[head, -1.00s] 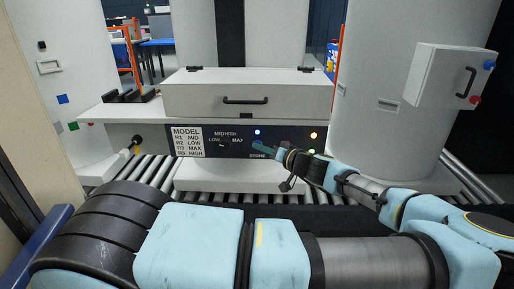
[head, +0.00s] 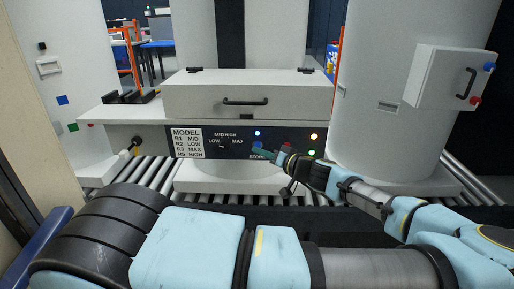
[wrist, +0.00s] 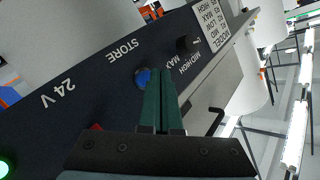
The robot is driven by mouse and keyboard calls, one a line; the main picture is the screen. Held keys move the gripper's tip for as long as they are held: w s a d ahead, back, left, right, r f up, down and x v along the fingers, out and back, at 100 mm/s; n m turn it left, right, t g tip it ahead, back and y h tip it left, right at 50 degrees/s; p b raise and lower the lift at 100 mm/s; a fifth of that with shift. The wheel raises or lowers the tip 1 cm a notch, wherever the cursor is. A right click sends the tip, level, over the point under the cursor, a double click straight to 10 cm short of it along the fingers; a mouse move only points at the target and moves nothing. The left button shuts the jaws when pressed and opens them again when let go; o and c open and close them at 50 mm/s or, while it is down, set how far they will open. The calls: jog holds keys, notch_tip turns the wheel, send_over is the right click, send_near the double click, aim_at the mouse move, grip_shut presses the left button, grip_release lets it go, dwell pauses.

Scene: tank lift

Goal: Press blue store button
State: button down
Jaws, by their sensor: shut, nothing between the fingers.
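The blue STORE button (head: 257,144) is on the dark control panel (head: 234,150), below a small lit blue-white lamp. In the wrist view the round blue button (wrist: 142,77) shows beside the STORE lettering, partly covered by my fingers. My gripper (head: 259,152) is shut and empty, its dark green fingers pointing at the panel just below the button in the head view. In the wrist view the closed fingers (wrist: 160,80) reach over the button's right side. I cannot tell whether the tips touch it.
A dial (wrist: 187,44) with MID, HIGH, LOW and MAX marks sits left of the button in the head view. A red button (wrist: 96,127) and a green lamp (wrist: 4,168) lie on its other side.

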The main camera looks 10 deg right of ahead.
jog(key=shift+s+a, duration=0.25)
jog(key=shift+s, duration=1)
jog(key=shift+s+a, duration=0.25)
jog(key=shift+s, duration=0.95)
